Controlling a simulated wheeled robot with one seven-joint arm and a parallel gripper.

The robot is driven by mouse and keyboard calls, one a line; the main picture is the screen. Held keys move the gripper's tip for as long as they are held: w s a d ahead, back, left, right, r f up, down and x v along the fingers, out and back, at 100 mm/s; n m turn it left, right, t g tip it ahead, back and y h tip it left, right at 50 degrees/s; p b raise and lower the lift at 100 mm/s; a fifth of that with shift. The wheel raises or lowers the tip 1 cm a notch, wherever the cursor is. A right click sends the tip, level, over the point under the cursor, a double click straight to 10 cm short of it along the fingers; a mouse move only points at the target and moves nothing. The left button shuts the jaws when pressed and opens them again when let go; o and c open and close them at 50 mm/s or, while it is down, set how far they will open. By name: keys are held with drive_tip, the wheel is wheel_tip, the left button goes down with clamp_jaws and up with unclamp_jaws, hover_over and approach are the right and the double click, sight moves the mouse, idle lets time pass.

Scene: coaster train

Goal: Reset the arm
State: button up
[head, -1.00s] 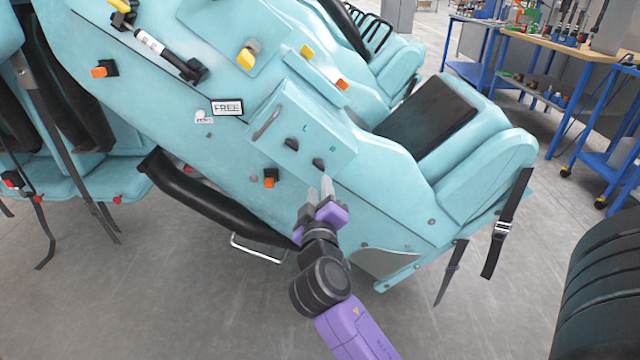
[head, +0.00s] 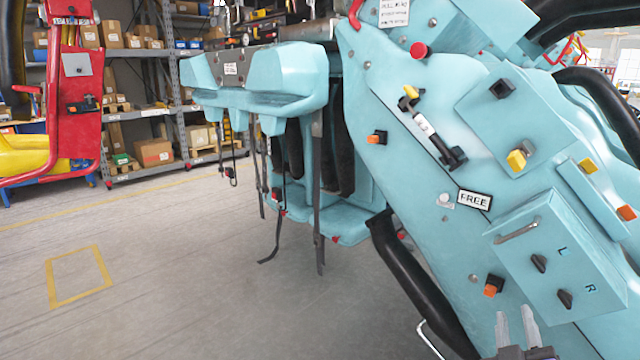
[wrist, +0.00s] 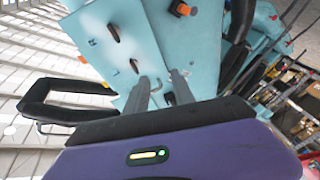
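My gripper (head: 517,328) shows at the bottom right of the head view, its two grey fingers pointing up. The fingers are apart with nothing between them. They are in front of the teal coaster car's side, below a control box (head: 560,255) with a handle, two dark knobs and the letters L and R. In the wrist view, my gripper (wrist: 160,92) points at the same teal panel, and the gap between its fingers is empty. I cannot tell whether the fingertips touch the panel. Most of my arm is outside the head view.
Teal seats (head: 270,85) with hanging straps stand left of the panel. A black padded bar (head: 415,285) runs below the panel. Shelves with boxes (head: 150,100) and a red frame with yellow seat (head: 75,100) stand at the left. The grey floor (head: 180,270) at lower left is clear.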

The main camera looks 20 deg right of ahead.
drive_tip(key=s+a+f+n+t+y, duration=0.1)
drive_tip(key=s+a+f+t+y, duration=0.15)
drive_tip(key=a, duration=0.45)
drive_tip(key=s+a+f+n+t+y, duration=0.1)
drive_tip(key=s+a+f+y, duration=0.1)
drive_tip(key=a+y, duration=0.3)
drive_tip(key=s+a+f+t+y, duration=0.1)
drive_tip(key=s+a+f+y, duration=0.15)
drive_tip(key=a, duration=0.55)
drive_tip(key=s+a+f+g+y+p, duration=0.1)
drive_tip(key=s+a+y, duration=0.1)
drive_tip(key=s+a, duration=0.5)
drive_tip(key=s+a+f+g+y, duration=0.1)
drive_tip(key=s+a+g+y, duration=0.1)
drive_tip(key=s, duration=0.9)
wheel_tip(320, 180, up, 15)
drive_tip(key=p, duration=1.5)
drive_tip(key=shift+w+r+m, duration=0.15)
drive_tip(key=shift+w+m, duration=0.15)
drive_tip(key=shift+t, duration=0.25)
